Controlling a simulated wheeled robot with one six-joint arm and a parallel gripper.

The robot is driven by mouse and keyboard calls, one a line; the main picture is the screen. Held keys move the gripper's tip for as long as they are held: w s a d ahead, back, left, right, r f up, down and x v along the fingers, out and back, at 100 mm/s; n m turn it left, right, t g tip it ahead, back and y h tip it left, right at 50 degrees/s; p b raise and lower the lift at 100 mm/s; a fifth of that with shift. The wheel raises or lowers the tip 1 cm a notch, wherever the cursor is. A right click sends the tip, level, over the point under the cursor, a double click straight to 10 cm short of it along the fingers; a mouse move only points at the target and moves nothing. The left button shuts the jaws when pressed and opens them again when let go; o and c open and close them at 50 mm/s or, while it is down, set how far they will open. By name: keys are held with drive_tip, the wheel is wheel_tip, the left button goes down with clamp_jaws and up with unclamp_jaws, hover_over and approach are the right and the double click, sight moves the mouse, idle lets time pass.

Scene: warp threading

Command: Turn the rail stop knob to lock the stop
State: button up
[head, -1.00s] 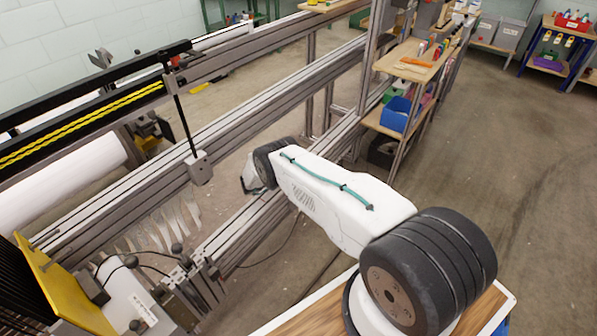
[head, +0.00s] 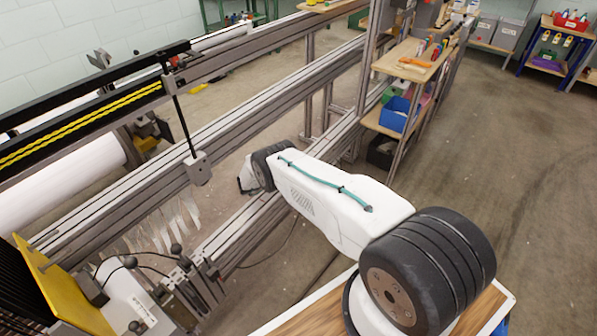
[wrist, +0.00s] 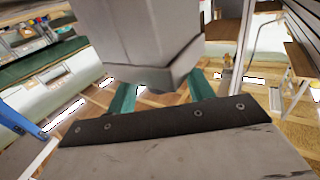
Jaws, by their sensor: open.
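My gripper (wrist: 161,95) shows two teal fingers set apart, beyond a dark screwed plate at the bottom of the wrist view. A large grey block (wrist: 140,40) fills the top centre, close by the fingers; I cannot tell whether they touch it. In the head view the end of my arm reaches over the lower metal rail, and its own links largely hide the gripper. Small dark ball-topped knobs (head: 176,249) stand by the rail at lower left. I cannot tell which part is the rail stop knob, nor whether the stop is locked.
Long metal rails (head: 270,95) run diagonally across the frame. A grey block on a black rod (head: 198,168) hangs left of my arm. A yellow plate (head: 60,285) stands at lower left. Shelves with a blue bin (head: 397,112) stand behind; the floor at right is clear.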

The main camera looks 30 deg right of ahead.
drive_tip(key=v, duration=0.6)
drive_tip(key=shift+a, duration=0.3)
drive_tip(key=shift+w, duration=0.1)
